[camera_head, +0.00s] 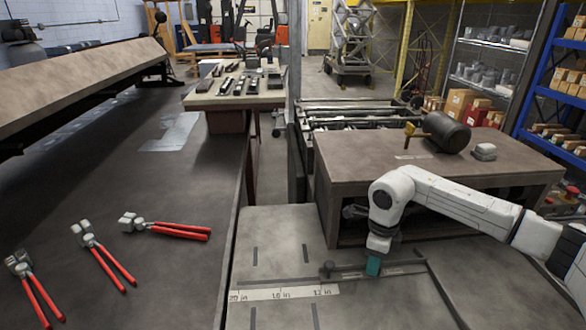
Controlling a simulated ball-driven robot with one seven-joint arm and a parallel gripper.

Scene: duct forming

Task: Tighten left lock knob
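A right-hand knob is not clearly visible.
A brown bench (440,165) with a mallet (448,132) and a small grey block (485,152) stands behind my gripper. Several red-handled pliers (180,230) lie on the dark table at left. The surface left of the knob is mostly clear.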

